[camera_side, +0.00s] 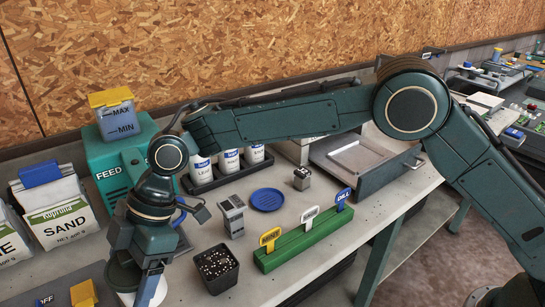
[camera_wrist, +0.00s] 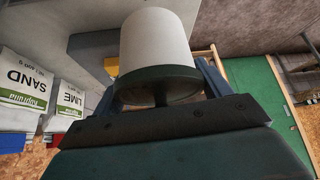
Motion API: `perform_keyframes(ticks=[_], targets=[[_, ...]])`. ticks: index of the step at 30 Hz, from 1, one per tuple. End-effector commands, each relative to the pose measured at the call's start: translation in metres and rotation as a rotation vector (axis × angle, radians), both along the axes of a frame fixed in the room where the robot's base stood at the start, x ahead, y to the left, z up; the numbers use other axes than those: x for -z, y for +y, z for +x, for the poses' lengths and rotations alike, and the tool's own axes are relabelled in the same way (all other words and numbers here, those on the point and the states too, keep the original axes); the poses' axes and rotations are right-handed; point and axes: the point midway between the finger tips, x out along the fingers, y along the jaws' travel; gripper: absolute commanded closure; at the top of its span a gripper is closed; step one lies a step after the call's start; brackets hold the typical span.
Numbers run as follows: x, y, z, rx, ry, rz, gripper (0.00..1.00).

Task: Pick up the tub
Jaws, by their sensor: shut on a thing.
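The tub (camera_wrist: 157,45) is white with a dark green band at the end nearest my gripper. It fills the upper middle of the wrist view. My gripper (camera_wrist: 160,82) is shut on it, with one finger on each side at the green end. In the side view my gripper (camera_side: 146,284) is at the bottom left, pointing down, and hides much of the tub. The bottom edge of that picture cuts the tub off. I cannot tell whether the tub rests on the bench or is clear of it.
A black pot of speckled mix (camera_side: 216,268), a green rack with labelled tags (camera_side: 305,238), a blue dish (camera_side: 267,200) and a small grey block (camera_side: 232,217) stand right of my gripper. The feeder (camera_side: 112,165) is behind it. Sand bags (camera_side: 62,222) stand left.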

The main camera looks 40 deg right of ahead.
Motion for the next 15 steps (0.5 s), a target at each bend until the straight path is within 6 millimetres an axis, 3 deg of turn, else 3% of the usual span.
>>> perform_keyframes(ticks=[7,15], targets=[[-0.063,0.0,0.001,0.0,-0.006,0.004,0.45],[-0.098,0.001,0.001,0.0,0.001,0.003,0.45]])
